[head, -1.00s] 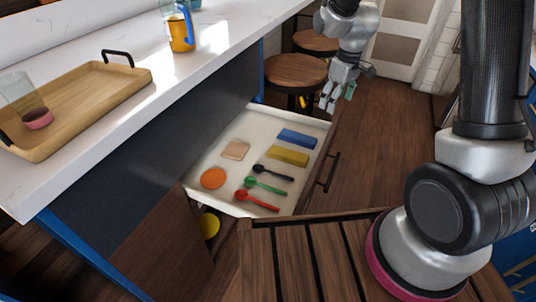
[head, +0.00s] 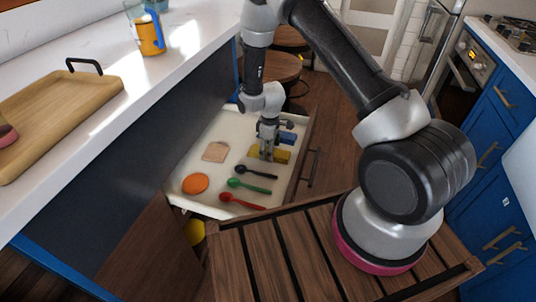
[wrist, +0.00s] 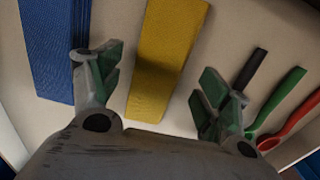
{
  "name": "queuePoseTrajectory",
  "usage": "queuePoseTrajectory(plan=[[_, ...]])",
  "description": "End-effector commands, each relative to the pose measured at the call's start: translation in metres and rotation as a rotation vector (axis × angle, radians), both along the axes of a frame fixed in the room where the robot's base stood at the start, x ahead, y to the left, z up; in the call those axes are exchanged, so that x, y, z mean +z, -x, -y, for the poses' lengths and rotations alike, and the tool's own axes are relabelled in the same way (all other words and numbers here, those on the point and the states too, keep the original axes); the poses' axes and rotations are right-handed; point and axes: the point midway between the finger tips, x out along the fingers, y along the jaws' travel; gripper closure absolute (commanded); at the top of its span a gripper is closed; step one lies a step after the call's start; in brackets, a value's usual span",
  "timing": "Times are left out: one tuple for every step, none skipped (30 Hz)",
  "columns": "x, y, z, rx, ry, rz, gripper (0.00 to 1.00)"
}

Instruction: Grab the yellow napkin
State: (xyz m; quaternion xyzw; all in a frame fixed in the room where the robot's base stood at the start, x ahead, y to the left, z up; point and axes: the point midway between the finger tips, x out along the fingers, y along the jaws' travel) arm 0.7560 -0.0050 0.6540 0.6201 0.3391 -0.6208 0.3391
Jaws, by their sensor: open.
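The yellow napkin (head: 282,156) is a folded strip lying flat in the open drawer (head: 213,131). In the wrist view the napkin (wrist: 168,58) runs lengthwise between the fingers of my gripper (wrist: 158,90). My gripper (head: 267,157) is open and empty, over the drawer at the napkin, and hides part of it in the head view. The left finger is between the blue napkin (wrist: 55,50) and the yellow one; the right finger is on the spoon side. I cannot tell how far the fingertips are above the drawer floor.
The blue napkin (head: 288,138) lies behind the yellow one. A black spoon (head: 256,172), green spoon (head: 249,186) and red spoon (head: 242,201) lie in front. A tan square (head: 215,152) and orange disc (head: 195,184) lie to the left. Drawer walls surround them; the counter (head: 190,38) edge is left.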

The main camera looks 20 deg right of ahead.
Motion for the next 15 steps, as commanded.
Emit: queuePoseTrajectory(plan=[[-0.0054, -0.0002, 0.0002, 0.0, 0.0, 0.0, 0.23], [-0.0074, -0.0003, 0.0001, 0.0, 0.0, 0.0, 0.23], [-0.009, -0.0005, 0.0001, 0.0, 0.0, 0.001, 0.23], [-0.0095, -0.0007, 0.0001, -0.001, 0.0, 0.001, 0.23], [-0.0097, -0.0007, 0.0001, -0.001, 0.0, 0.001, 0.23], [-0.0096, -0.0007, 0.0001, -0.001, 0.0, 0.001, 0.23], [-0.0095, -0.0007, 0.0001, -0.001, 0.0, 0.001, 0.23], [-0.0094, -0.0007, 0.0001, -0.001, 0.0, 0.001, 0.23], [-0.0094, -0.0006, 0.0002, -0.001, 0.0, 0.001, 0.23], [-0.0093, -0.0006, 0.0002, -0.001, 0.0, 0.001, 0.27], [-0.0093, -0.0006, 0.0002, -0.001, 0.0, 0.001, 0.32], [-0.0093, -0.0006, 0.0002, -0.001, 0.0, 0.001, 0.4], [-0.0093, -0.0006, 0.0002, -0.001, 0.0, 0.001, 0.45], [-0.0092, -0.0006, 0.0002, -0.001, 0.0, 0.001, 0.51], [-0.0092, -0.0006, 0.0002, -0.001, 0.0, 0.001, 0.58]])
